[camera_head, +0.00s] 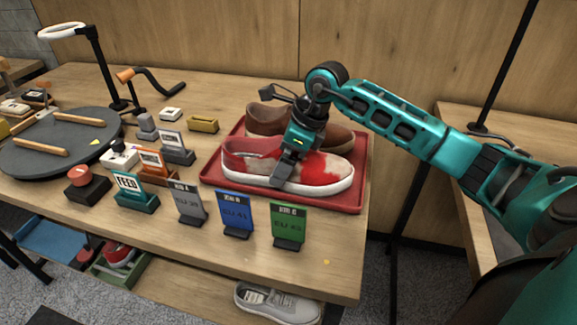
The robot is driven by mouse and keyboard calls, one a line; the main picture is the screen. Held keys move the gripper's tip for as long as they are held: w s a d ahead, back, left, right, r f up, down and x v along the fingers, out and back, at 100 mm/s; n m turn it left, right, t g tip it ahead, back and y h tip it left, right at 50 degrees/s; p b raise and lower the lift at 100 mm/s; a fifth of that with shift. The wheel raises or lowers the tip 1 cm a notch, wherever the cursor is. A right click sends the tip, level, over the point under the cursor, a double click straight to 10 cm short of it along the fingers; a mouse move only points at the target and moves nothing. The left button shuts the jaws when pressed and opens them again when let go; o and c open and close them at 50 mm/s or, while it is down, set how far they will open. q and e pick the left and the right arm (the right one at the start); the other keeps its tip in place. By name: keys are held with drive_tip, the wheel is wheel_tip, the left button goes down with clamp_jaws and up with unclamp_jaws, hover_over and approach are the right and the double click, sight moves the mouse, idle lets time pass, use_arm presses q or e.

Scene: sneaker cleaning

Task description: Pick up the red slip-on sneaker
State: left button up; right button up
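The red slip-on sneaker (328,171) has a white sole and greyish, dirty-looking patches. It lies on a red tray (358,200) at the right of the table, toe to the right. My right gripper (284,172) comes down over the middle of the sneaker. One dark finger shows against its near side, reaching toward the sole. The other finger is hidden, so I cannot tell if the gripper is closed on the sneaker. My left gripper is not in view.
A brown shoe (338,138) sits behind the sneaker on the tray. Blue (236,214) and green (288,226) size signs stand in front. Small signs and blocks crowd the left, beside a dark round turntable (85,165). A grey shoe (278,303) is on the shelf below.

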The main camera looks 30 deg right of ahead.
drive_tip(key=c, duration=0.9)
drive_tip(key=shift+r, duration=0.1)
drive_tip(key=shift+c, duration=0.2)
